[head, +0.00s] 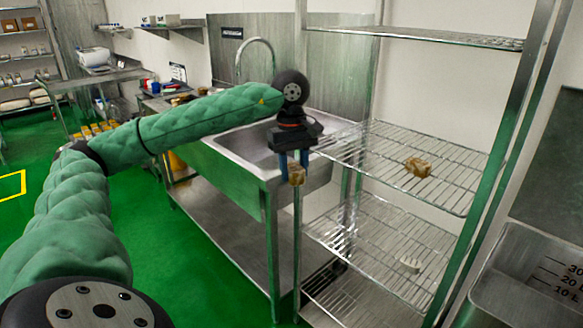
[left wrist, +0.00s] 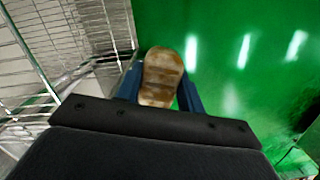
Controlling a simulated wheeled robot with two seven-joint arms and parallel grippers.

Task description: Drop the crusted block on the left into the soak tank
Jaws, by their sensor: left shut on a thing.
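My left gripper (head: 293,162) is shut on a brown crusted block (head: 297,175), which hangs between its blue fingers in front of the sink's right end and left of the wire rack. In the left wrist view the same block (left wrist: 161,78) shows brown with pale bands, with green floor beyond it. A second brown crusted block (head: 418,166) lies on the rack's middle shelf. A grey tank with level marks (head: 520,292), which looks like the soak tank, stands at the lower right, partly cut off by the frame. My right gripper is not in view.
The wire rack (head: 440,195) stands between my gripper and the tank, with metal posts along its front. A small whitish block (head: 410,264) lies on its lower shelf. A steel sink (head: 245,150) is behind my left arm. Green floor is open at the left.

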